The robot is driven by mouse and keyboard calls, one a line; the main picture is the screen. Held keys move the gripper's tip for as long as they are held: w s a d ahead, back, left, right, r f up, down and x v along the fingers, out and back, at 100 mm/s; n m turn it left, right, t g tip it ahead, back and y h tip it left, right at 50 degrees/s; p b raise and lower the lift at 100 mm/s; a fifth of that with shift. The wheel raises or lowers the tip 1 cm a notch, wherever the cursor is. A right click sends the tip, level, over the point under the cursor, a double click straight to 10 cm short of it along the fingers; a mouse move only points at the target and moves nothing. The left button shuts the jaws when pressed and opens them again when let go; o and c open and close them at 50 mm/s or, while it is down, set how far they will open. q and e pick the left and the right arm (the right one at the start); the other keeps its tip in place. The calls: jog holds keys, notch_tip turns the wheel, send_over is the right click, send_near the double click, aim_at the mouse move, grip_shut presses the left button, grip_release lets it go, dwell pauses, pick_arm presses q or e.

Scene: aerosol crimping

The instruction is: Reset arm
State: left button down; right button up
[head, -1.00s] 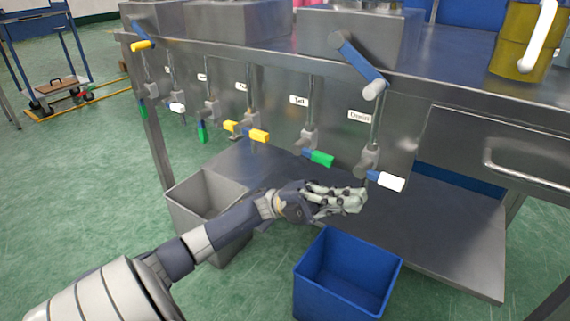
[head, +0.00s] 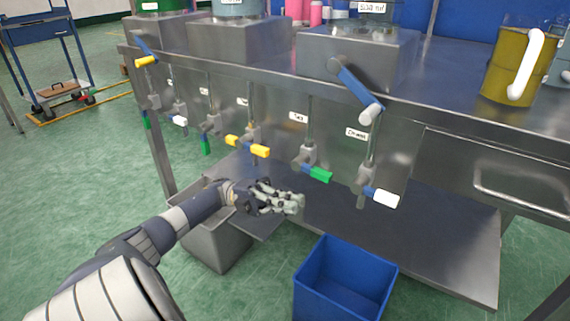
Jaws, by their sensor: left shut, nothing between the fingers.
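My left arm comes in from the lower left of the head view. Its gripper (head: 292,204) is shut and empty, with the fingers together and pointing right. It is in front of the metal bench, above and left of the blue bin, and covers part of the grey bin's rim. It appears apart from the valve handles. My right gripper is not in the head view.
The metal bench (head: 455,150) carries valves with green (head: 320,175), yellow and white handles (head: 385,198) along its front. A blue bin (head: 343,285) and a grey bin (head: 215,245) stand on the floor. A yellow jug (head: 507,72) is on top.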

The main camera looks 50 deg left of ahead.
pick_arm(q)
jog(key=shift+s+a+f, duration=0.15)
jog(key=shift+a+f, duration=0.05)
jog(key=shift+a, duration=0.4)
jog(key=shift+s, duration=0.1)
